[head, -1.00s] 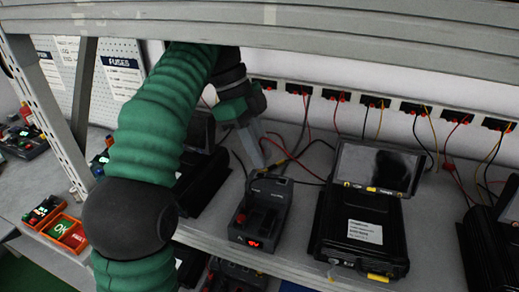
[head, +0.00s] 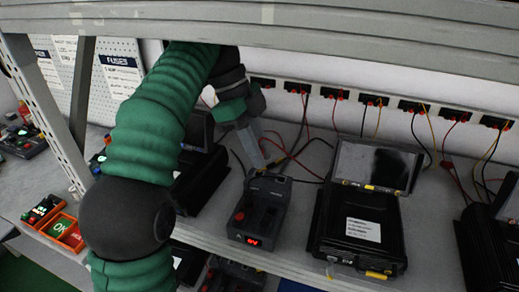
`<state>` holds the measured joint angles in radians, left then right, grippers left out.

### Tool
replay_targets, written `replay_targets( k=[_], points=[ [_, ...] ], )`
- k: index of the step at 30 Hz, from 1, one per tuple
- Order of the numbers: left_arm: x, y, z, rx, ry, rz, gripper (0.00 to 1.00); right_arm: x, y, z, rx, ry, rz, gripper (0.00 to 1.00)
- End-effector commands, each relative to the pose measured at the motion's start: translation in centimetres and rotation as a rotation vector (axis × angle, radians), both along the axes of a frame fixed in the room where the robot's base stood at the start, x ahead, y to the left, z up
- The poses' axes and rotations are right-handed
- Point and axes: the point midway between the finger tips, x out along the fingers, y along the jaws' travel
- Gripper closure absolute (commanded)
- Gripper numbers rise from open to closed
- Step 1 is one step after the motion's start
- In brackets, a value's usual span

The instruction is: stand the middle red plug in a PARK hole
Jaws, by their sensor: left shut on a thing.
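My left arm comes in from the left, and my left gripper (head: 258,160) points down beside the back end of a small dark charger-like unit (head: 259,211). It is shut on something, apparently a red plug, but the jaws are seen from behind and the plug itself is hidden. Red and dark wires run near the fingertips. Several black sockets with red plugs (head: 299,86) line the back wall. No hole marked PARK can be made out. My right gripper is not in view.
A black case with a tilted screen (head: 375,167) stands right of the small unit; another dark case stands left, behind my arm. Loose wires hang from the wall sockets. A shelf beam (head: 350,32) crosses the top. Orange bins (head: 68,230) sit at lower left.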

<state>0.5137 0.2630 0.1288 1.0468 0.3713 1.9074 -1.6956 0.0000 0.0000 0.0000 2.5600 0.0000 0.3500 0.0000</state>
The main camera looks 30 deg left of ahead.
Motion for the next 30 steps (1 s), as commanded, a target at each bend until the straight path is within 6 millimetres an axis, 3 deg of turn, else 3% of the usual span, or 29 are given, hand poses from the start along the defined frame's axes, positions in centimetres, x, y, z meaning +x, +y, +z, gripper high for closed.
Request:
replay_targets(
  k=[30],
  points=[
    [0.01, -0.01, -0.94, 0.0, 0.0, 0.0, 1.0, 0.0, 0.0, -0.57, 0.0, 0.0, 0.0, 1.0]
  ],
)
